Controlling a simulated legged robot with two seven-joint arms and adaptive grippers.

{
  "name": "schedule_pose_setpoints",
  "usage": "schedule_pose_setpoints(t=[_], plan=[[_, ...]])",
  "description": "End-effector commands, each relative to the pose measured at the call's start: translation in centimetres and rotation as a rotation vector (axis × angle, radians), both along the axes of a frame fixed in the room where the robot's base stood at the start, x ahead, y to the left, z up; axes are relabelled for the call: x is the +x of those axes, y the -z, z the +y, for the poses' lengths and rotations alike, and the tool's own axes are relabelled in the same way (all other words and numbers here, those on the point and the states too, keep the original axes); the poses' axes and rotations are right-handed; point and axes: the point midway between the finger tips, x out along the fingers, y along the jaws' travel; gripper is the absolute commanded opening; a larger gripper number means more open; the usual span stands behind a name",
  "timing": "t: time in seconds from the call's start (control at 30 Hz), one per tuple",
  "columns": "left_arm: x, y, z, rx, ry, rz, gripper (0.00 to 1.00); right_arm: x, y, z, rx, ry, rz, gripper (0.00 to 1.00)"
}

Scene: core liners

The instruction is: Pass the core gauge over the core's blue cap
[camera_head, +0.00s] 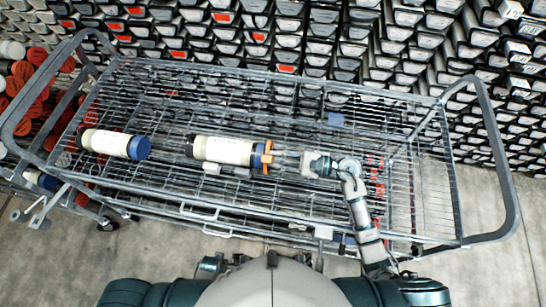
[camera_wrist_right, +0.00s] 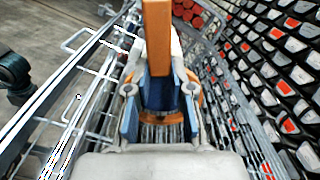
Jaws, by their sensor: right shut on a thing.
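The core (camera_head: 222,149) is a white cylinder lying along the wire cart, with its blue cap (camera_head: 257,155) at the right end. The orange core gauge (camera_head: 267,157) is at the cap's right end. My right gripper (camera_head: 278,159) is shut on the gauge from the right. In the wrist view the gauge (camera_wrist_right: 157,28) stands up between the fingers of my right gripper (camera_wrist_right: 160,88), with curved orange parts lower down beside the dark blue cap. The fingers hide much of this; I cannot tell how far the gauge is around the cap. My left gripper is not in view.
A second white core with a blue cap (camera_head: 115,144) lies to the left on the wire cart (camera_head: 300,204). The cart has raised tube handles at both ends. Racks of boxes (camera_head: 300,35) stand behind it. Red-capped cylinders (camera_head: 32,95) are at the far left.

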Motion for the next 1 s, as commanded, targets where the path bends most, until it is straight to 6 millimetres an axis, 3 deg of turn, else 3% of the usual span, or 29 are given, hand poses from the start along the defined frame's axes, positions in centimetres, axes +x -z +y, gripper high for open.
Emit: schedule_pose_setpoints(t=[1.0], plan=[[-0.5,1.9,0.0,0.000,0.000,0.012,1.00,-0.7,0.1,-4.5,-0.001,0.002,0.000,0.00]])
